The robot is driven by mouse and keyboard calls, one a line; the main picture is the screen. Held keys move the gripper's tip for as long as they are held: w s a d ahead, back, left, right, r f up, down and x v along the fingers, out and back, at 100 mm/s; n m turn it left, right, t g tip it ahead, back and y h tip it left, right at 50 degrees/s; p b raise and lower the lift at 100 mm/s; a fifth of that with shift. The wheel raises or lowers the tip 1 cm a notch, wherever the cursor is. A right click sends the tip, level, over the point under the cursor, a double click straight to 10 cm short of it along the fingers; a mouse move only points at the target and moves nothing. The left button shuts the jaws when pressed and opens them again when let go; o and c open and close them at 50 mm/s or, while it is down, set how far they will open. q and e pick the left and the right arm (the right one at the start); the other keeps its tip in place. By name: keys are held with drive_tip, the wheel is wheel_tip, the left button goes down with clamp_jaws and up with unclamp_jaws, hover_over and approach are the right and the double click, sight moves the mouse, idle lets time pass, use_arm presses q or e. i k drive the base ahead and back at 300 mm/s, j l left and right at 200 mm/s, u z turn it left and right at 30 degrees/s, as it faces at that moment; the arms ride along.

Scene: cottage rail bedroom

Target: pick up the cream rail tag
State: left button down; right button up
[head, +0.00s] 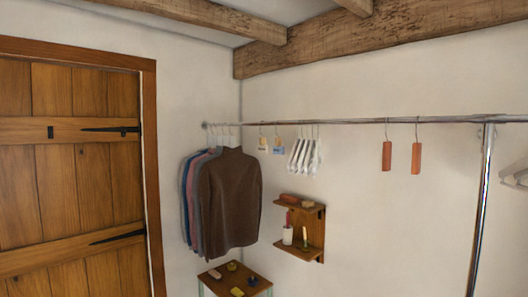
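A small cream tag (263,146) hangs from the metal rail (350,121), just right of the sweaters. A second small tag (279,150), pale with blue on it, hangs close to its right. Both are far off and small, so any lettering on them cannot be read. Neither of my grippers is in the head view.
Several sweaters (231,200) hang at the rail's left end. White hangers (305,156) and two reddish-brown blocks (416,158) hang further right. A wooden wall shelf (313,255) and small table (253,284) stand below. A metal post (482,210) is right; a wooden door (70,180) left.

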sight(262, 147)
drive_tip(key=z, duration=2.5)
drive_tip(key=u, duration=0.4)
drive_tip(key=j+u, duration=0.1)
drive_tip(key=u, duration=0.75)
drive_tip(key=j+u, duration=0.1)
drive_tip(key=u, duration=1.15)
drive_tip(key=i+j+z, duration=0.1)
drive_tip(key=i+j, duration=0.15)
drive_tip(key=i, duration=0.15)
